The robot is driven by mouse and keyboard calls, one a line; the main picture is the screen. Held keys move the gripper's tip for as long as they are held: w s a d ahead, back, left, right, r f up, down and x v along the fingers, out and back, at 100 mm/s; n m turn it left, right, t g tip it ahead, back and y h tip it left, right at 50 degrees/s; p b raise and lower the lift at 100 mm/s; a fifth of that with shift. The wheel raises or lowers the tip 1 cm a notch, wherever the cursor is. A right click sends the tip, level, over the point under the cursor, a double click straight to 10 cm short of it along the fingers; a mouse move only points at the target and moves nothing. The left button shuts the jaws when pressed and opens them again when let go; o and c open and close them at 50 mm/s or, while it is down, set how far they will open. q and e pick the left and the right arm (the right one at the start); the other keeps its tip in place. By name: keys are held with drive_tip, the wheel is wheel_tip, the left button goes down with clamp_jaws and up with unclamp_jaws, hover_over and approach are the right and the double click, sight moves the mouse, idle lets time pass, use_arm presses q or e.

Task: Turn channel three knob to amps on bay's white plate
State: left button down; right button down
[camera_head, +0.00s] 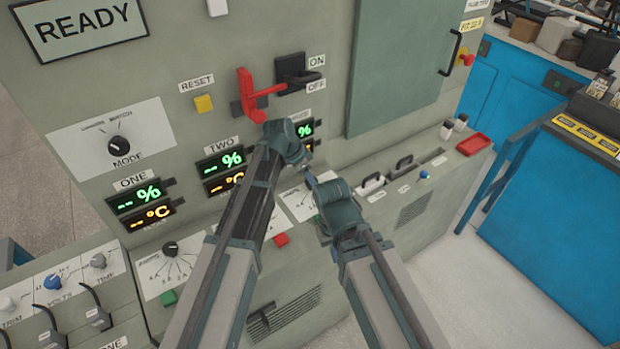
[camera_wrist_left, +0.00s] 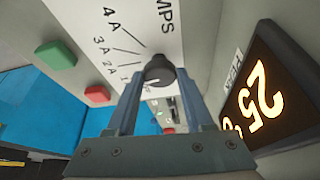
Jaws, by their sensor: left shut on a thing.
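The left wrist view shows a white plate (camera_wrist_left: 140,25) with letters ending in "MPS" and marks such as 2A, 3A and 4A. A round dark knob (camera_wrist_left: 159,68) stands on it, and my left gripper (camera_wrist_left: 159,80) is shut on it. In the head view my left gripper (camera_head: 308,178) is at a white plate (camera_head: 301,203) in the lower middle of the bay (camera_head: 215,130). There my wrists hide the knob and much of the plate. My right wrist is just right of it; its fingers are not visible.
A red button (camera_head: 281,239) is just below the plate. A display (camera_wrist_left: 258,95) with orange digits is beside the left gripper. A plate with a dark knob (camera_head: 170,248) is to the left. A red lever (camera_head: 258,92) and a black switch (camera_head: 292,75) project above.

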use_arm(q)
drive_tip(key=shift+m, duration=0.6)
drive_tip(key=shift+g, duration=0.3)
drive_tip(key=shift+c, duration=1.5)
unclamp_jaws()
